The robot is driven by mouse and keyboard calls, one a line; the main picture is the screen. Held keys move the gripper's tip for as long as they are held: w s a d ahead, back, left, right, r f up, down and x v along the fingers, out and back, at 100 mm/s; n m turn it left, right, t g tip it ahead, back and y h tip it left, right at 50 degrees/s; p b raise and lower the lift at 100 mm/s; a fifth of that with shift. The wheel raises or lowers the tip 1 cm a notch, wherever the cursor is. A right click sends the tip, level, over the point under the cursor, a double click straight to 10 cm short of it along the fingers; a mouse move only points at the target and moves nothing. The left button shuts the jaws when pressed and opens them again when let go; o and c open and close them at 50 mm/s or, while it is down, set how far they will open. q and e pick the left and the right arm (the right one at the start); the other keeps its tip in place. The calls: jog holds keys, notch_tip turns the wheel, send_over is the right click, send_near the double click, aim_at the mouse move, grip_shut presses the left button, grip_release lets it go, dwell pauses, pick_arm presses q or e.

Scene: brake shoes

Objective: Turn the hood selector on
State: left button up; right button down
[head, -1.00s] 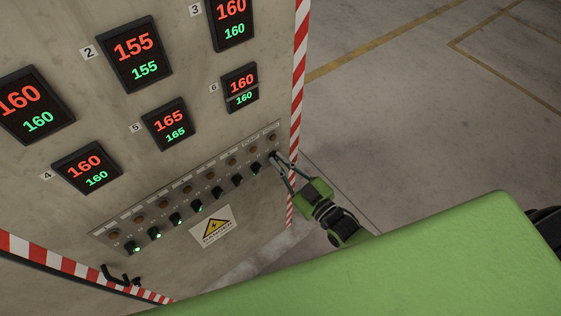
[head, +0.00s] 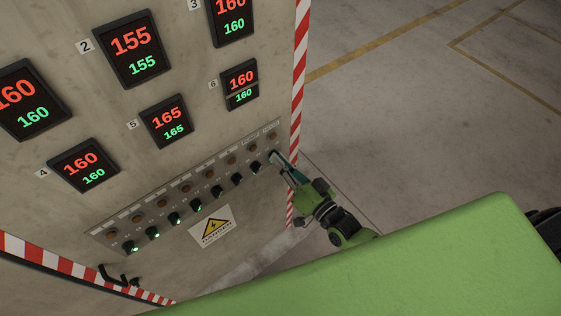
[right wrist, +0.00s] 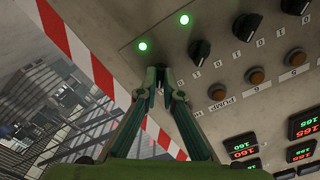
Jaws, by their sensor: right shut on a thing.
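The selector panel (head: 187,196) is a slanted strip on the grey cabinet, with a row of black selector knobs below amber buttons. The hood selector is the last knob at the strip's right end; my right gripper (head: 275,157) covers it. In the right wrist view the same gripper (right wrist: 159,80) has its fingertips together on that knob, which is mostly hidden between them, so its angle cannot be told. A green lamp (right wrist: 142,46) glows just beyond the fingertips. The neighbouring pump knob (right wrist: 200,51) is free, a little to the right.
Number displays (head: 166,121) fill the cabinet face above the strip. A yellow warning sign (head: 212,227) is below it. A red-and-white striped edge (head: 298,75) runs close to the right gripper. Open floor (head: 420,110) lies to the right.

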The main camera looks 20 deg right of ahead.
jog(key=shift+m, duration=0.8)
jog(key=c, duration=2.2)
grip_release()
jog(key=v, duration=1.2)
